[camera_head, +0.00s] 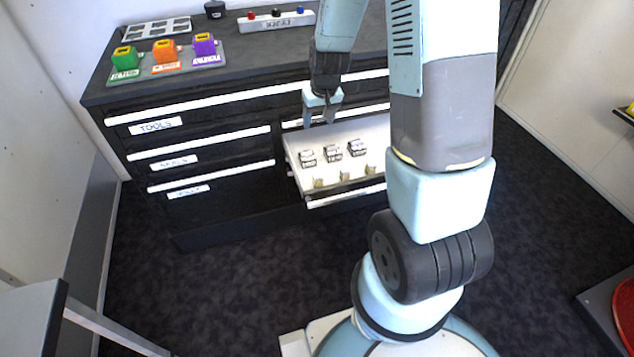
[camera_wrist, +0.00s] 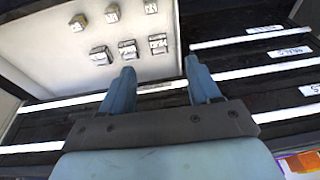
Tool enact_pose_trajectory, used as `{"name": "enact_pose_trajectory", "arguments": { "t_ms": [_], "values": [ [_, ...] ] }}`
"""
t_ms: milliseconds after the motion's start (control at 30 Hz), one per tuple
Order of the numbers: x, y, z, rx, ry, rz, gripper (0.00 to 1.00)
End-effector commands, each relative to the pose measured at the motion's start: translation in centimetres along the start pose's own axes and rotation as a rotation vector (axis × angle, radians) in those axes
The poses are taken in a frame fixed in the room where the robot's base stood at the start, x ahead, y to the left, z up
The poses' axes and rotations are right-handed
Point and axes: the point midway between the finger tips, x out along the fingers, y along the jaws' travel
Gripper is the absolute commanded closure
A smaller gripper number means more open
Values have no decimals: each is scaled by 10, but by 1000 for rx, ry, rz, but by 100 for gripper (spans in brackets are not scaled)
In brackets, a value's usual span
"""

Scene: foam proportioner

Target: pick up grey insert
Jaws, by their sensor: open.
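An open white drawer (camera_head: 290,150) holds two rows of small block-like inserts. Its back row has a left grey insert (camera_head: 307,157), a middle grey insert (camera_head: 333,152) and a right grey insert (camera_head: 356,147), each with dark markings. The wrist view shows them as left (camera_wrist: 102,55), middle (camera_wrist: 128,48) and right (camera_wrist: 158,43). I cannot tell which one the task names. The front row holds beige pieces (camera_head: 345,176). My gripper (camera_head: 319,119) is open and empty above the drawer's back edge, apart from the inserts; its fingers also show in the wrist view (camera_wrist: 160,67).
The black cabinet has closed drawers labelled TOOLS (camera_head: 156,125) and others below. On its top stand green (camera_head: 124,58), orange (camera_head: 165,51) and purple (camera_head: 204,46) blocks, a grey tray (camera_head: 156,28) and a white strip with coloured knobs (camera_head: 277,20). Dark floor lies clear in front.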

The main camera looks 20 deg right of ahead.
Motion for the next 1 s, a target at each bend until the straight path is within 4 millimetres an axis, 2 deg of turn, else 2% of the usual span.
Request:
{"name": "enact_pose_trajectory", "arguments": {
  "t_ms": [33,200,400,767,1000],
  "values": [
    [20,1,2,1,-18,3,38],
    [76,6,9,5,-49,16,38],
    [124,12,21,6,-76,31,38],
    [161,15,30,7,-88,39,38],
    [193,16,32,6,-87,39,38]
  ]
}}
